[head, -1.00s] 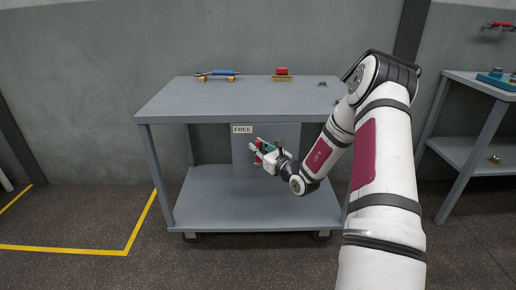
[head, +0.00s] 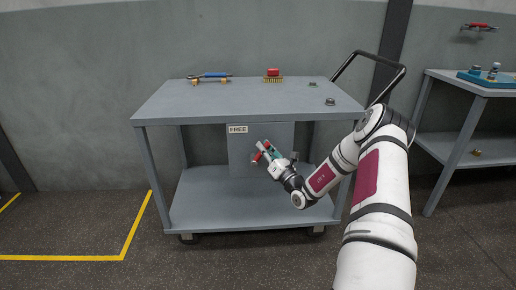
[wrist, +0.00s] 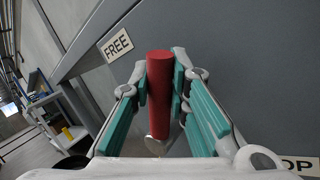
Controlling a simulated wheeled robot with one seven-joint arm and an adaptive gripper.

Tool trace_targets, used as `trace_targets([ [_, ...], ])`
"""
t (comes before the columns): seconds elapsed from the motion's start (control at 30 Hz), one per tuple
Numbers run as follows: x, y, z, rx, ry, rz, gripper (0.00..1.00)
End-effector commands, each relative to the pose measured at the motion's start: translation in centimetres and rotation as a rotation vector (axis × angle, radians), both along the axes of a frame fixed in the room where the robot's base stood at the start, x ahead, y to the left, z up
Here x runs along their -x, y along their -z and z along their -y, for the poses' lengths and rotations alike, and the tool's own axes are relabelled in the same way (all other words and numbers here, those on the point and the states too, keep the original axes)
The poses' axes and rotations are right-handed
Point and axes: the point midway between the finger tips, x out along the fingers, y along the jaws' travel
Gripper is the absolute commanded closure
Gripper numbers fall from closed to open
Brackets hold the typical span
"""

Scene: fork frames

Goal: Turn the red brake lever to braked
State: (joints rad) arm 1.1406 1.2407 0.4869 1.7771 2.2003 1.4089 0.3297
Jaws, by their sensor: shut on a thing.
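The red brake lever (wrist: 159,88) is a round red bar between my fingertips in the wrist view, with a pale round part at its lower end. In the head view a little of its red (head: 257,157) shows beside my gripper (head: 265,150), in front of the cart's grey panel (head: 242,160). My gripper, with teal pads (wrist: 205,112), is shut on the lever from both sides. A FREE label (head: 238,129) is at the panel's upper left.
The panel is under the top of a grey cart (head: 240,103). A blue-handled tool (head: 213,75), a red-topped brush (head: 273,73) and small dark parts (head: 330,101) lie on top. The lower shelf (head: 250,210) looks clear. A second bench (head: 480,85) stands at the right.

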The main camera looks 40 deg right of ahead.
Motion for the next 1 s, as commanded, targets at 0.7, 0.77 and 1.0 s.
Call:
trace_targets([
  [0.7, 1.8, 4.2, 2.6, -0.564, 0.004, 0.378, 1.00],
  [0.77, 1.9, 4.6, 2.7, -0.606, 0.004, 0.406, 1.00],
  [1.0, 2.0, 5.7, 2.9, -0.741, 0.003, 0.498, 1.00],
])
